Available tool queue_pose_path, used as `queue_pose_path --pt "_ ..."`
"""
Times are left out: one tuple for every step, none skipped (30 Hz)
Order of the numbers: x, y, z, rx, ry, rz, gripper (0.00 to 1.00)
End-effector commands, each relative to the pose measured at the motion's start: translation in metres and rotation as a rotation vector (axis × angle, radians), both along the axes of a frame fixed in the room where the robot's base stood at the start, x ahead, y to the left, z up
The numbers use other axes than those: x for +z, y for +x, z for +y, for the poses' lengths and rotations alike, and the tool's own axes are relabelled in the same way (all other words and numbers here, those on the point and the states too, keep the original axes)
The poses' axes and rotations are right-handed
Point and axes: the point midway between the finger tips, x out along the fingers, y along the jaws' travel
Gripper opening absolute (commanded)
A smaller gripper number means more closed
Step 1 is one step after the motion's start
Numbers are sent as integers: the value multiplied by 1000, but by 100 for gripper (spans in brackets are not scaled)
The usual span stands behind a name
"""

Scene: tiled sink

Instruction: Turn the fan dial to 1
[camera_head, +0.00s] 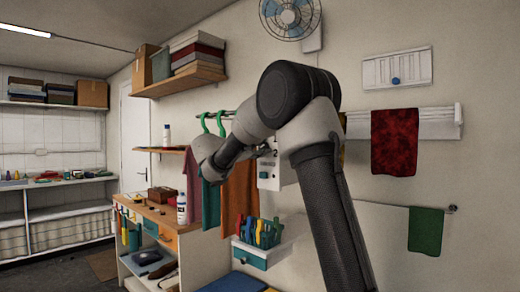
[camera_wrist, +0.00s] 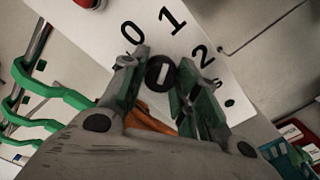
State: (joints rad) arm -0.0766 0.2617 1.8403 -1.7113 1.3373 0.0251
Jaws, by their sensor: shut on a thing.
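The fan dial (camera_wrist: 160,73) is a dark round knob with a white bar, on a white panel (camera_wrist: 222,65) marked 0, 1 and 2 in the wrist view. My gripper (camera_wrist: 160,66) has one finger on each side of the knob and is shut on it. The bar is partly framed by the fingers, and I cannot tell exactly which number it points to. In the head view the panel (camera_head: 268,178) is on the wall with a "2" visible; my arm covers the dial. The fan (camera_head: 290,14) is high on the wall above.
Green hangers (camera_wrist: 40,100) with hanging cloths are close to the left of the panel. A red button (camera_wrist: 88,3) shows at the wrist view's top edge. Below the panel, a small wall shelf (camera_head: 262,257) holds coloured tools. A workbench (camera_head: 160,213) stands further left.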

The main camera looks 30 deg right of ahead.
Motion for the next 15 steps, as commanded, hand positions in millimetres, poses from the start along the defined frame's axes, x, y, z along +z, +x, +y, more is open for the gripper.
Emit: queue_pose_path --pt "-1 0 0 -1 1 2 34" --pt "-1 0 0 0 0 1 40" --pt "-1 0 0 0 0 1 47" --pt "-1 0 0 0 0 1 53" --pt "-1 0 0 0 0 1 54" --pt "-1 0 0 0 0 1 54" --pt "-1 0 0 0 0 1 54" --pt "-1 0 0 0 0 1 54" --pt "-1 0 0 0 0 1 54" --pt "0 0 0 0 0 1 54" --pt "0 0 0 0 0 1 54" --pt "0 0 0 0 0 1 54" --pt "0 0 0 0 0 1 54" --pt "0 0 1 0 0 1 54" --pt "0 -1 3 1 0 1 54"
